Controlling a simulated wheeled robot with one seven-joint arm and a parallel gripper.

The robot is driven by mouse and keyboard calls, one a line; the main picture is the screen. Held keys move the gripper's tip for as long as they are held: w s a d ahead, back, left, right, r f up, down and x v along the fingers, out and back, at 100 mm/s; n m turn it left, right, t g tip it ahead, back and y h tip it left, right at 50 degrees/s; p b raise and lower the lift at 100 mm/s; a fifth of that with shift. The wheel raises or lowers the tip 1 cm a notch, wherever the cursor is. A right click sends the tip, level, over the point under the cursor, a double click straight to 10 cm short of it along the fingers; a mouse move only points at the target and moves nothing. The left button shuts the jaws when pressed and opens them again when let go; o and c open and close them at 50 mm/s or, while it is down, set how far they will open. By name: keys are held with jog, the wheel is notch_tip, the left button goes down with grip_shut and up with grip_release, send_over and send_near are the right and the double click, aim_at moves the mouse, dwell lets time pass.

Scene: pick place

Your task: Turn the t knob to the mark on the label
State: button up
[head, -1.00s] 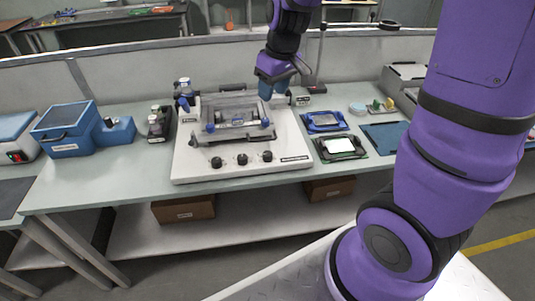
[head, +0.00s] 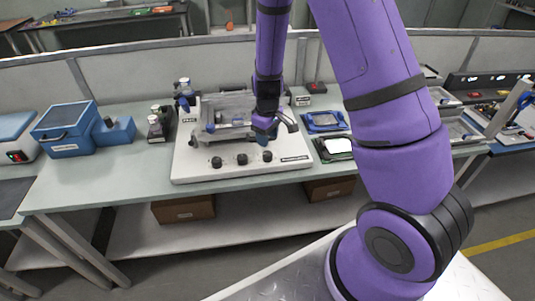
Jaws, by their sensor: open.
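A white test fixture (head: 190,165) stands on the bench, with a clear-topped clamp frame in its middle. Three black knobs sit along its front face: a left one (head: 217,162), a middle one (head: 242,159) and a right one (head: 267,156). I cannot tell which is the T knob, and the mark is too small to make out. My gripper (head: 265,138) is open and points down over the right part of the fixture, just above and behind the right knob. It hides the frame's right side.
Blue boxes (head: 62,130) stand left of the fixture, beside small dark bottles (head: 156,128). At right lie a blue tray (head: 325,121) and a green-edged tray with a white panel (head: 338,147). The bench front edge is clear.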

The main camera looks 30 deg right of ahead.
aim_at(267, 153)
notch_tip(267, 153, down, 8)
dwell(0.4)
jog(key=c, duration=0.7)
